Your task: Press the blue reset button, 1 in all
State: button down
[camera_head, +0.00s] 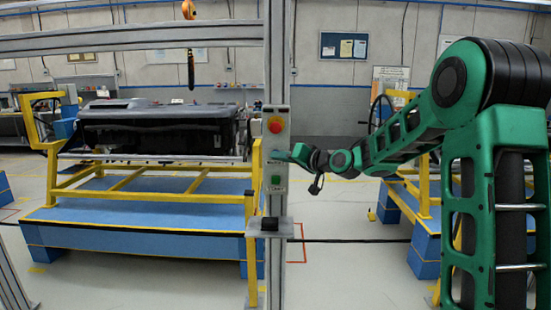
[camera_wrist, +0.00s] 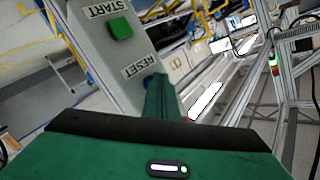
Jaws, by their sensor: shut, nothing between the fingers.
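The blue reset button (camera_wrist: 148,80) shows in the wrist view as a small blue patch below the RESET label, mostly hidden by my gripper. It sits on a grey control panel (camera_wrist: 100,50), which also shows in the head view on the upright post (camera_head: 275,148). My gripper (camera_wrist: 158,82) is shut and empty, its tip right at the button. In the head view my gripper (camera_head: 281,155) reaches the panel from the right, between the red knob and the green button. I cannot tell whether the tip touches the button or whether it is pushed in.
A green START button (camera_wrist: 120,28) is on the same panel, below the gripper in the head view (camera_head: 276,180). A red emergency knob (camera_head: 275,125) is above it. A small shelf (camera_head: 269,226) juts from the post lower down. A dashboard (camera_head: 150,128) rests on a yellow frame behind.

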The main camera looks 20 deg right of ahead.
jog(key=shift+s+a, duration=0.25)
jog(key=shift+s, duration=0.55)
jog(key=shift+s+a, duration=0.25)
jog(key=shift+s, duration=0.55)
jog(key=shift+s+a, duration=0.3)
jog(key=shift+s, duration=0.5)
jog(key=shift+s+a, duration=0.25)
jog(key=shift+s, duration=0.55)
